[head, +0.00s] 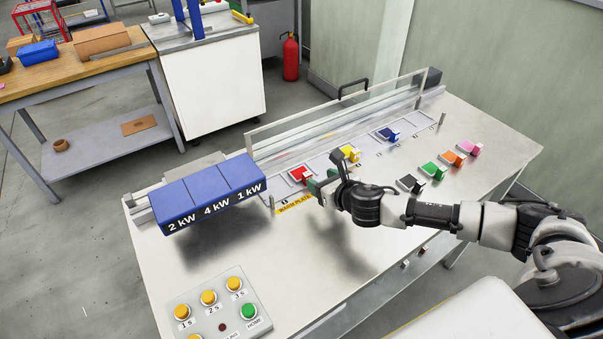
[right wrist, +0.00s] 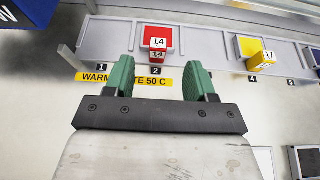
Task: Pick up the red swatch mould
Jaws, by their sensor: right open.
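The red swatch mould (head: 300,174) sits on the grey warm plate strip along the rail. In the right wrist view the red mould (right wrist: 158,38) shows the number 14 and lies at the slot marked 2, straight beyond the fingertips. My right gripper (head: 320,185) reaches in from the right, just in front of the red mould. Its two green fingers stand apart in the right wrist view (right wrist: 158,78), with nothing between them. The fingers appear short of the mould. My left gripper is not in view.
A yellow mould (head: 349,154) and a blue mould (head: 386,134) sit farther along the strip. Black, green, orange and pink moulds stand loose on the right. A blue heater block (head: 208,194) stands left of the red mould. A clear guard (head: 335,112) runs behind.

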